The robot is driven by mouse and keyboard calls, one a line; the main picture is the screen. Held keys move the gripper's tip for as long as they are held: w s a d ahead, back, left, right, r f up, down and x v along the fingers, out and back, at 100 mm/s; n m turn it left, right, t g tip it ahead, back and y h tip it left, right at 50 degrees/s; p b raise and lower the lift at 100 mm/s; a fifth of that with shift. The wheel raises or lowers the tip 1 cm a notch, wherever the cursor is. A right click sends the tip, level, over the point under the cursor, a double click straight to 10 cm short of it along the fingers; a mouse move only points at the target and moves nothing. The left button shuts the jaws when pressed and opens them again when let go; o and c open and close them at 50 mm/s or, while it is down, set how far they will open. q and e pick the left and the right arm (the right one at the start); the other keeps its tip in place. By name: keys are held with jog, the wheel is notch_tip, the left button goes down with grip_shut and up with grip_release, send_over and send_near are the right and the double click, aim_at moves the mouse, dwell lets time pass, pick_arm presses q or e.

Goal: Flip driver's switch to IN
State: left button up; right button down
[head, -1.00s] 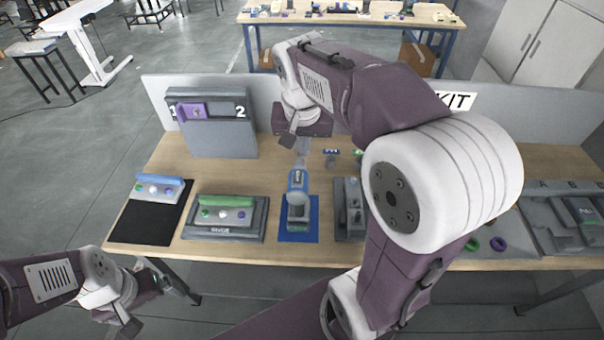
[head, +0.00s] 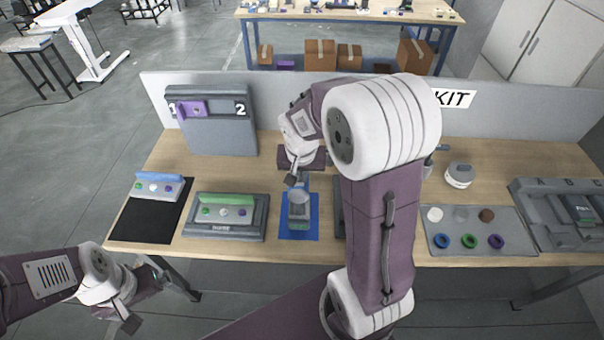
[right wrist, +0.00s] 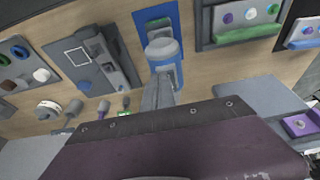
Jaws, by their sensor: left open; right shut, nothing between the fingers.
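The driver (head: 299,200) is a grey and blue tool standing on a blue mat (head: 313,231) at the middle of the table. In the right wrist view, the driver (right wrist: 162,52) shows a round grey end and a blue band. Its switch and any IN marking are too small or hidden to tell. My right gripper (head: 291,180) is shut and empty at the back side of the driver. In the right wrist view its fingers (right wrist: 158,95) reach up to the driver; I cannot tell whether they touch. My left gripper (head: 128,318) is open and empty, off the table's front left.
A green-handled fixture (head: 224,216) lies left of the mat, a blue-handled one (head: 158,187) further left on a black mat. A panel marked 1 and 2 (head: 212,125) stands behind. A grey tray (head: 475,218) with rings lies right. My right arm covers the fixture beside the mat.

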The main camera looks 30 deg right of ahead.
jog(key=shift+f+b, duration=0.65)
jog(key=shift+b, duration=0.05)
jog(key=shift+s+r+p, duration=0.15)
jog(key=shift+r+p, duration=0.15)
jog(key=shift+r, duration=0.05)
jog(key=shift+r+p, duration=0.5)
jog(key=shift+r, duration=0.25)
